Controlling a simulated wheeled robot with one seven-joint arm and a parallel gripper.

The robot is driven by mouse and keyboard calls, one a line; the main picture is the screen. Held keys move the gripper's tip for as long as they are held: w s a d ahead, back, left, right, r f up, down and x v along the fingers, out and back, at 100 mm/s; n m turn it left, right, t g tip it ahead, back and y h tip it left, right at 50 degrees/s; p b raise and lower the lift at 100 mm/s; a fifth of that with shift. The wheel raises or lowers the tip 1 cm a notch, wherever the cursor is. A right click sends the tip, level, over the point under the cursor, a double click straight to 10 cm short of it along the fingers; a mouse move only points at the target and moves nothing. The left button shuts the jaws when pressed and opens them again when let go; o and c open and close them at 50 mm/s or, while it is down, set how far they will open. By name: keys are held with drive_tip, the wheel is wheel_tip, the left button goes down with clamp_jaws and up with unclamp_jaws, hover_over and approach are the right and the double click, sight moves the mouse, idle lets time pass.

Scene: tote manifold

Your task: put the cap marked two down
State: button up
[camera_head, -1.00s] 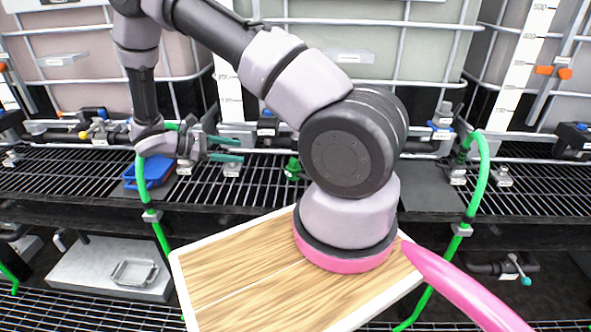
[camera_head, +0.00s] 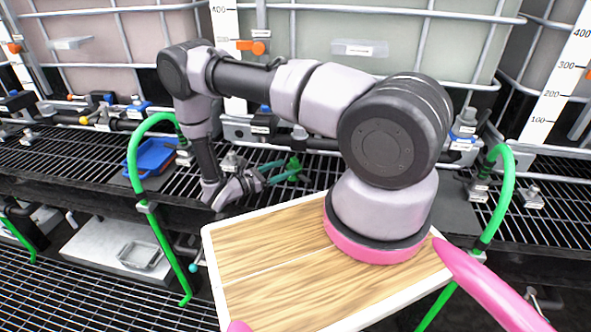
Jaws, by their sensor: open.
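No mark "two" is readable on anything in view, so I cannot tell which thing is the cap. A small dark green piece (camera_head: 294,161), possibly a cap, is on or just above the black grating, in front of the middle tank's pipe. My gripper (camera_head: 297,172) has two teal fingers, spread apart and pointing right. The fingertips are at the green piece and partly cover it. I cannot tell whether they touch it or whether it stands between them. I see nothing clearly held.
A blue tray (camera_head: 141,176) lies on the grating (camera_head: 75,160) left of my gripper. Green hoses hang at left (camera_head: 134,160) and right (camera_head: 507,190) over the shelf's front edge. Caged tanks (camera_head: 370,28) and valves stand behind.

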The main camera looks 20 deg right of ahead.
sight(292, 165)
drive_tip(key=d, duration=0.2)
drive_tip(key=w+d, duration=0.1)
drive_tip(key=d, duration=0.2)
drive_tip(key=shift+w, duration=0.15)
clamp_jaws()
